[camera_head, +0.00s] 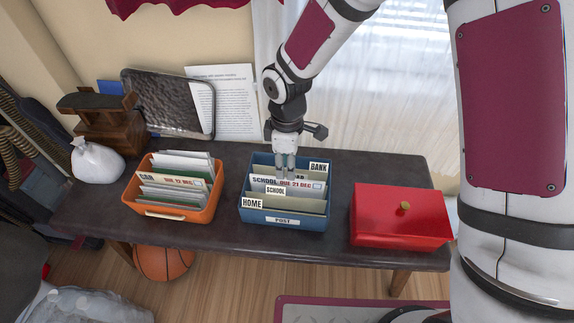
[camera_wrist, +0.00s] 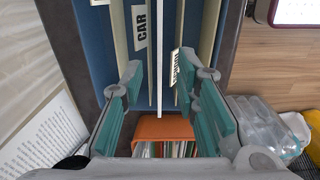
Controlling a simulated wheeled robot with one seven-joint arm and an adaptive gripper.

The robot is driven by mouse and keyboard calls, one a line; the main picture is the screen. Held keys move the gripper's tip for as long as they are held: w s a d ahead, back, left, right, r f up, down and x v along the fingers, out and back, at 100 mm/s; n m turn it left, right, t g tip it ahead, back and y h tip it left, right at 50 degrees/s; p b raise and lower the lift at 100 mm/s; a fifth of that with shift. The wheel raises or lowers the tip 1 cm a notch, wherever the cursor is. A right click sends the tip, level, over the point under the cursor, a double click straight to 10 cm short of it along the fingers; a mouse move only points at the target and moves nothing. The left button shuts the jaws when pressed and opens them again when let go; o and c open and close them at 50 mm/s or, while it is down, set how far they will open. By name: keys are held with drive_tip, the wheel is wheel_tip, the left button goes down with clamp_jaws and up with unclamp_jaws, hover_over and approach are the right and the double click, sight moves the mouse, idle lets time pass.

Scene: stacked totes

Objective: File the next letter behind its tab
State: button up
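The blue POST tote (camera_head: 284,221) stands mid-table with dividers tabbed HOME (camera_head: 252,203), SCHOOL (camera_head: 275,190) and BANK (camera_head: 318,167). A white letter reading SCHOOL DUE 21 DEC (camera_head: 312,185) stands upright behind the SCHOOL tab.
A red lidded box (camera_head: 401,218) with a gold knob stands right of the blue tote. A white bag (camera_head: 97,161), a dark tray (camera_head: 168,103) and a printed sheet (camera_head: 229,100) are at the back left. Bare tabletop separates the two totes.

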wheel_tip(320, 180, up, 11)
idle(0.3)
idle(0.5)
drive_tip(key=s+d+r+m+h, duration=0.1)
drive_tip(key=s+d+r+m, duration=0.35)
drive_tip(key=d+r, duration=0.2)
drive_tip(key=s+d+r+m+h, duration=0.1)
drive_tip(key=s+d+r+m, duration=0.2)
drive_tip(key=s+d+r, duration=0.4)
drive_tip(key=s+d+m+y, duration=0.1)
drive_tip(key=s+d+m, duration=0.35)
drive_tip(key=s, duration=0.45)
drive_tip(key=s+d+m+y, duration=0.1)
drive_tip(key=s+d+m, duration=0.35)
drive_tip(key=s, duration=0.45)
wheel_tip(320, 180, up, 27)
drive_tip(key=t+p, duration=0.4)
drive_tip(key=p, duration=2)
drive_tip(key=shift+w+a+f+m, duration=0.15)
drive_tip(key=shift+w+m, duration=0.05)
drive_tip(key=shift+m, duration=0.15)
